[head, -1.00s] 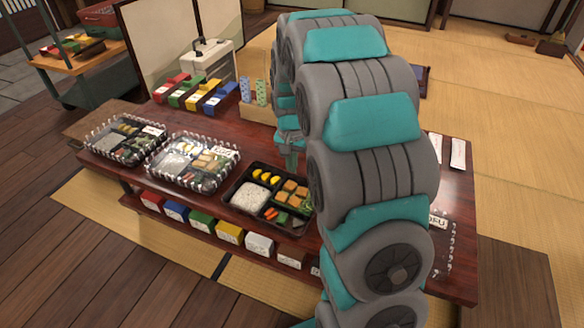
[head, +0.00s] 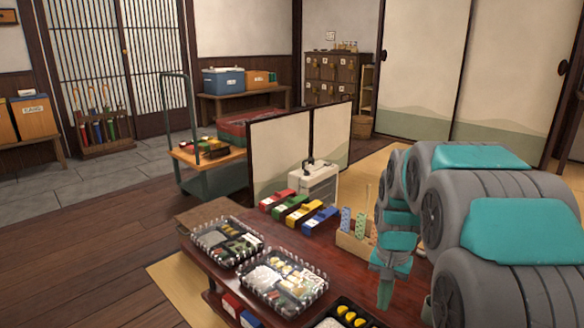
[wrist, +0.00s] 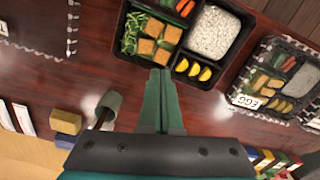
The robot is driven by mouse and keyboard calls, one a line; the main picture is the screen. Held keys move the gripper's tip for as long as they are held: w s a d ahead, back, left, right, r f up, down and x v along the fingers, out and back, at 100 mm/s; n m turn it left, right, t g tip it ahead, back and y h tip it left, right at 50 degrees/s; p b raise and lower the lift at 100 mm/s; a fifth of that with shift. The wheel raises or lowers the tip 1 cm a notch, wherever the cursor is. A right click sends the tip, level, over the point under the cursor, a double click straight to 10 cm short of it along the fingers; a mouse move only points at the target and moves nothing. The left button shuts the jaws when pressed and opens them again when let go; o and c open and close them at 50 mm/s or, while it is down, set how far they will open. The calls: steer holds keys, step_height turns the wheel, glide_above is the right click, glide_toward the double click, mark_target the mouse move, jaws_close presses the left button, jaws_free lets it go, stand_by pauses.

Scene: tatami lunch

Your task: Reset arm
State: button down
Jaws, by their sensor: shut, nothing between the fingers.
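My gripper (head: 385,292) hangs over the dark red low table (head: 215,277), pointing down, with nothing held. In the wrist view my gripper (wrist: 161,75) has its fingers together, and their tips appear near the edge of an open black bento (wrist: 183,78) with rice, yellow slices and browned cubes. In the head view only a corner of that open bento (head: 350,318) shows at the bottom edge. My teal and grey arm fills the right side of the head view and hides the table's right part.
Two lidded bentos (head: 226,241) (head: 283,281) stand on the table's left. Red, green, yellow and blue boxes (head: 300,208) sit behind them, near a white case (head: 314,183). A wooden holder (head: 352,243) is close to my arm. A folding screen (head: 281,150) stands behind.

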steer(key=s+a+r+n+p, duration=0.2)
steer(key=s+r, duration=0.1)
steer(key=s, duration=0.7)
steer(key=s+a+r+n+g+p, duration=0.1)
steer(key=s+a+r+n+p, duration=0.1)
steer(key=s, duration=0.7)
steer(key=s+a+r+n+p, duration=0.2)
steer(key=s+a+r+p, duration=0.1)
steer(key=s, duration=0.7)
step_height(320, 180, up, 3)
steer(key=shift+s+a+f+n+p, duration=0.15)
steer(key=shift+s+n+p, duration=0.15)
steer(key=shift+p, duration=0.4)
